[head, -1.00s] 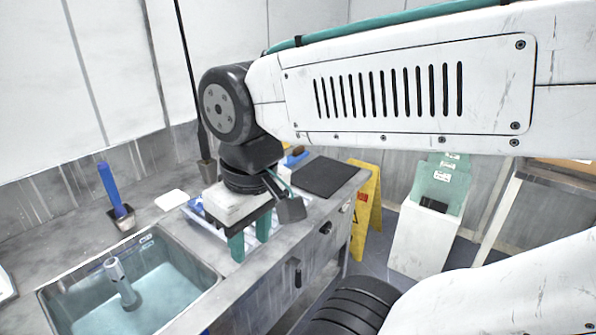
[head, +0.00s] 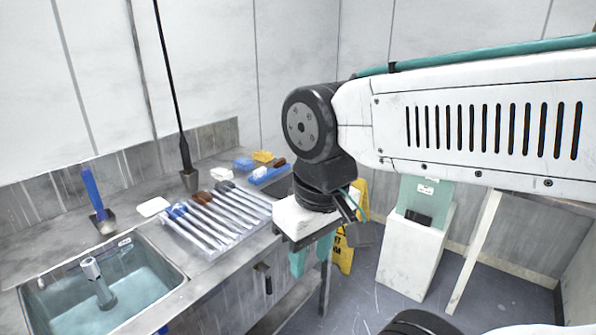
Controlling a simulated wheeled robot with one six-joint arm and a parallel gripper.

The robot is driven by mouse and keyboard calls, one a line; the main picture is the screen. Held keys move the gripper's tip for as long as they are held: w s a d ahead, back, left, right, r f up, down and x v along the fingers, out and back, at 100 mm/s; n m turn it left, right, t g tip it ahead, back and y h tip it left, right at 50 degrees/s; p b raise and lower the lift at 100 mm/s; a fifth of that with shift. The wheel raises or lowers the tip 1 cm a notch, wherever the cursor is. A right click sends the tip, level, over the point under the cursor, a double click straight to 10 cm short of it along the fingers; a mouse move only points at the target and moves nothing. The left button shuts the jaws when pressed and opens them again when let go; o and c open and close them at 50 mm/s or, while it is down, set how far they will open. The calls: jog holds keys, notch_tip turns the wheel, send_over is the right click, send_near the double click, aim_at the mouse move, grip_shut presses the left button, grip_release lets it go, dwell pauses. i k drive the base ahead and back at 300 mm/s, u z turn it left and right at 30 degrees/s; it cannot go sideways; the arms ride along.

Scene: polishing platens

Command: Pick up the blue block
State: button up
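A small blue block (head: 243,164) sits at the back of the counter, beside a yellow block (head: 263,156). My gripper (head: 311,260) points down with its two teal fingers apart and nothing seen between them. It is to the right of and nearer than the blue block, around the counter's front edge. My wrist hides part of the counter's right end.
A sink (head: 150,300) is at left. A yellow floor sign (head: 343,255) and a white bin (head: 412,255) stand at right.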

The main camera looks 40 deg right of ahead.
aim_at(260, 173)
jog(key=z, duration=2.05)
jog(key=i, duration=1.85)
jog(key=u, duration=2.4)
jog(key=i, duration=0.5)
jog(key=u, duration=0.05)
